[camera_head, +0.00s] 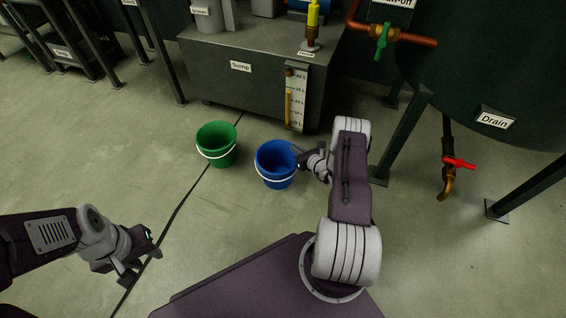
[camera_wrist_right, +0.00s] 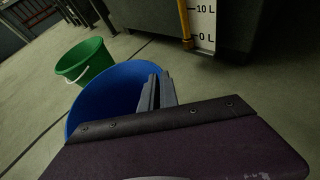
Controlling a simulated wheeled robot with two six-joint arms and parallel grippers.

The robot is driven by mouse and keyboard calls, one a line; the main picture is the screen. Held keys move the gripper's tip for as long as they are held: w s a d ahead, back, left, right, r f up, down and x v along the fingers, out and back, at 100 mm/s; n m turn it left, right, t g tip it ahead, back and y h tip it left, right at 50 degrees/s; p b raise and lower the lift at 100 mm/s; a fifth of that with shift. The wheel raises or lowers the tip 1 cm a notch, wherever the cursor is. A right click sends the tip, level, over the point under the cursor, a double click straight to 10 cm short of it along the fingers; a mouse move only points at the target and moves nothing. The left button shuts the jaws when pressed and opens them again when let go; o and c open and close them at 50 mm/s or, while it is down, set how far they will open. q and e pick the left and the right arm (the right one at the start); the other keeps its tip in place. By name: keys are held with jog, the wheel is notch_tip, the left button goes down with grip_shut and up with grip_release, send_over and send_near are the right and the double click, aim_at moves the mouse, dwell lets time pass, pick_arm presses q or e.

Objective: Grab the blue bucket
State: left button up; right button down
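The blue bucket (camera_head: 273,168) stands upright on the floor, with a white handle hanging at its front. My right gripper (camera_head: 303,158) is at its right rim. In the right wrist view the blue bucket (camera_wrist_right: 104,97) fills the middle left, partly hidden by my gripper body. There the two grey fingers (camera_wrist_right: 158,88) are close together, one over the bucket's inside and one outside, with the rim between them. They look shut on the rim, though the contact itself is hidden. My left gripper (camera_head: 143,259) is open and empty above the floor at the lower left.
A green bucket (camera_head: 217,146) with a white handle stands just left of the blue one. Behind them is the grey sump tank (camera_head: 240,90) with a level gauge (camera_head: 295,98). At right are a dark tank's legs and a drain tap (camera_head: 449,180). Floor at left is free.

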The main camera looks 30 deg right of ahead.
jog(key=shift+r+p, duration=0.4)
jog(key=shift+p, duration=0.1)
jog(key=s+d+r+p, duration=0.5)
jog(key=s+r+p, duration=0.5)
jog(key=shift+s+d, duration=0.15)
jog(key=shift+d, duration=0.1)
